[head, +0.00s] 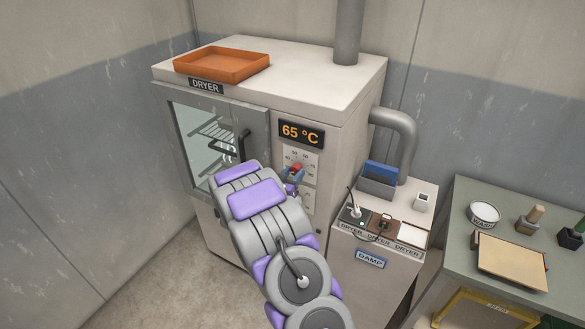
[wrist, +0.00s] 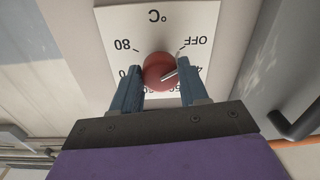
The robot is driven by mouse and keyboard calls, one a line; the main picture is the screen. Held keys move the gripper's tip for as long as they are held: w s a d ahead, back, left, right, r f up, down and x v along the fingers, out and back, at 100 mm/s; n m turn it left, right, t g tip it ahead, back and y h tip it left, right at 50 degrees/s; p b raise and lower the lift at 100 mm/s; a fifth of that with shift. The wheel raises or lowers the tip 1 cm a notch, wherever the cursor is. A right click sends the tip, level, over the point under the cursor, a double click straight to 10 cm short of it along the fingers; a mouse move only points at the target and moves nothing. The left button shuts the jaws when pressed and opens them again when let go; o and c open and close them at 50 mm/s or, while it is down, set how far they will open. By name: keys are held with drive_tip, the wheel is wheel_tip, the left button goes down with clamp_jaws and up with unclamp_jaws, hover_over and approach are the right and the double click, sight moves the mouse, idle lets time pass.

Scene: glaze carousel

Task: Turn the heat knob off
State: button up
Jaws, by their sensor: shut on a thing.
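The heat knob (wrist: 157,70) is round and red, on a white dial plate (wrist: 113,22) on the dryer front. The plate shows upside down in the wrist view, with OFF at the upper right and 80 at the upper left. A pale pointer line on the knob slants to the right, roughly toward the mark starting with 4; its exact setting is hard to tell. My gripper (wrist: 158,76) is shut on the knob, one blue-grey finger on each side. In the head view the knob (head: 297,167) is partly hidden by my gripper. The dryer's display (head: 301,133) reads 65 °C.
The dryer (head: 340,115) has a glass door with a dark handle (head: 244,143) left of the dial. An orange tray (head: 222,65) lies on top. A cabinet marked DAMP (head: 370,261) stands at right, beside a work table (head: 478,190) with a bowl.

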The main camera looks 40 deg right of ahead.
drive_tip(key=shift+w+r, duration=0.1)
drive_tip(key=shift+w, duration=0.05)
drive_tip(key=o, duration=0.9)
drive_tip(key=shift+w, duration=0.1)
drive_tip(key=shift+c, duration=0.2)
drive_tip(key=shift+o, duration=1)
drive_tip(key=shift+d, duration=0.1)
drive_tip(key=p+v, duration=0.1)
drive_tip(key=v, duration=1.6)
drive_tip(key=shift+s+f, duration=0.25)
drive_tip(key=shift+f, duration=0.05)
